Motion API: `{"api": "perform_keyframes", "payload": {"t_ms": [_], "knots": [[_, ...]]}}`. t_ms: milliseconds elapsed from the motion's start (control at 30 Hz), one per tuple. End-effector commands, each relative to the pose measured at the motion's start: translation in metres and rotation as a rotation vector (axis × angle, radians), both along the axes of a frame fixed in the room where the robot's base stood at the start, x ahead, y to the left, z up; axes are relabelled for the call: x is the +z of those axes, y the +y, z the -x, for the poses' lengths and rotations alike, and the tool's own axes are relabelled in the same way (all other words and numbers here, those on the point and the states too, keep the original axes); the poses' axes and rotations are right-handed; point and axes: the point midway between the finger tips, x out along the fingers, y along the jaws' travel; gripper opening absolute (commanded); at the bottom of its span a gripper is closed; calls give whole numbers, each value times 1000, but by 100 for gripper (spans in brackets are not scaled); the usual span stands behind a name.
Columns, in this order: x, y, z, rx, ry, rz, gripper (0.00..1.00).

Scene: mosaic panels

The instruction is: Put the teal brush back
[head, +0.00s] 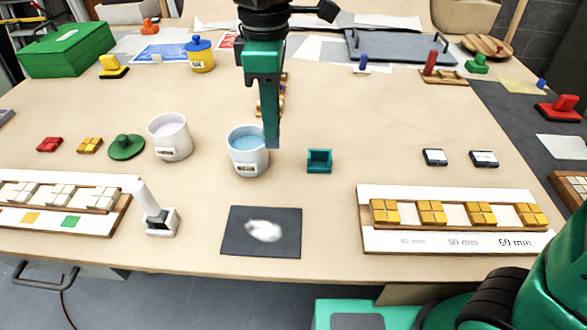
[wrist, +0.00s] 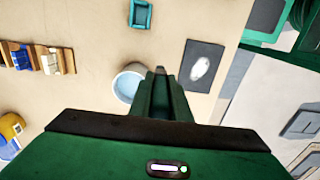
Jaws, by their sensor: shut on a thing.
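My gripper (head: 271,142) points down beside the right rim of a white cup of blue liquid (head: 248,163). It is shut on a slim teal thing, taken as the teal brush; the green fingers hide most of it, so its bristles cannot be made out. In the wrist view my gripper (wrist: 168,74) has its fingers close together, just right of the cup (wrist: 128,84). A small teal holder (head: 319,161) stands on the table right of the cup and looks empty. It also shows at the top of the wrist view (wrist: 140,14).
A white cup of pale pink liquid (head: 170,138) stands to the left. A dark mat with a white patch (head: 235,240) lies in front. A white-handled tool (head: 158,222) stands left of it, and a rack of yellow blocks (head: 375,240) right.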

Motion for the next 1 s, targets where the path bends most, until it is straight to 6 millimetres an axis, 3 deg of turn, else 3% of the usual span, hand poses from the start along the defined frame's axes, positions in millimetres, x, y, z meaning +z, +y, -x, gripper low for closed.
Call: {"api": "perform_keyframes", "payload": {"t_ms": [167,700,1000], "knots": [[-4,-14,-4,-23,1,1,0],[-62,-96,-56,-25,1,1,0],[-82,-107,-62,-22,4,2,0]]}}
